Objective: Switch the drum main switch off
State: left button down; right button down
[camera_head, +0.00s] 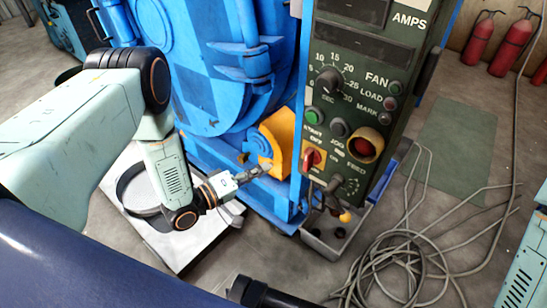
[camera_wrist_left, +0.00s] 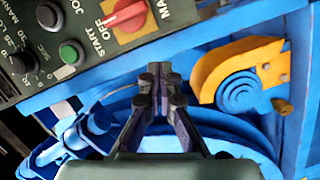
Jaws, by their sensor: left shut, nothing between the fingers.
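The green control panel (camera_head: 345,110) stands right of centre in the head view. Its main switch (camera_head: 313,160) is a red rotary handle on a yellow plate, with OFF printed beside it. The red switch (camera_wrist_left: 128,14) also shows at the top of the left wrist view, partly cut by the frame edge; I cannot tell its setting for sure. My left gripper (camera_head: 262,172) is shut and empty, left of the switch and apart from it. Its fingertips (camera_wrist_left: 160,76) meet below the panel edge in the wrist view. My right gripper is not in view.
The blue drum machine (camera_head: 205,80) fills the space behind my left arm. An orange bracket (camera_head: 281,138) sits close to my left gripper. Loose cables (camera_head: 400,262) lie on the floor at right.

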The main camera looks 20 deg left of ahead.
pick_arm(q)
jog(key=v, duration=0.3)
jog(key=shift+f, duration=0.25)
dwell(0.4)
